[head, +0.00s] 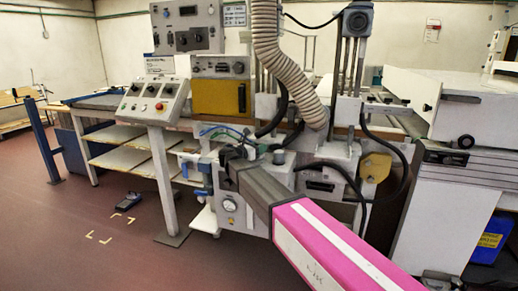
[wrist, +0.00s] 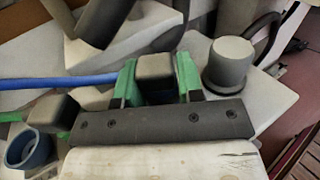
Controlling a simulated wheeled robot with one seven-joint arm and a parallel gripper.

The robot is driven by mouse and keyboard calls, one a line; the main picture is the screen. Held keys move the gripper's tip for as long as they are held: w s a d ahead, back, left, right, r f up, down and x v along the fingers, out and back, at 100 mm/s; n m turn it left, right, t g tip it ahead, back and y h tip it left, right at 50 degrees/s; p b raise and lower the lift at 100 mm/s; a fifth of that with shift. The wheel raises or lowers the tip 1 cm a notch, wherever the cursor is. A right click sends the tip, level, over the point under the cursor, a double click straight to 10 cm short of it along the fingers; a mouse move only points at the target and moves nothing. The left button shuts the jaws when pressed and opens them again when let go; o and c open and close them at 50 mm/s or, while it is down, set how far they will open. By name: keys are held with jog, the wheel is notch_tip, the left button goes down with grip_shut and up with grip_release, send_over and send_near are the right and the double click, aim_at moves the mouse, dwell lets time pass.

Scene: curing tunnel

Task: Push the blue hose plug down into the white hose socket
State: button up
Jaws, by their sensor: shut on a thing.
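My gripper (wrist: 156,82) has green pads and is shut in the wrist view. A blue hose (wrist: 60,82) runs in from the left and ends behind the left pad. In the head view my gripper (head: 228,162) is low over the front of the grey machine, and the plug is too small to make out. I cannot make out the white hose socket in either view; the gripper may hide it.
A grey cylindrical knob (wrist: 230,62) stands on a pale block just right of the gripper. A blue ring-shaped part (wrist: 28,148) is at the lower left. A ribbed beige duct (head: 285,65) and black hoses (head: 345,178) hang around the machine. Open floor (head: 90,255) lies left.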

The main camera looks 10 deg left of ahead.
jog(key=o, duration=1)
jog(key=shift+s, duration=0.1)
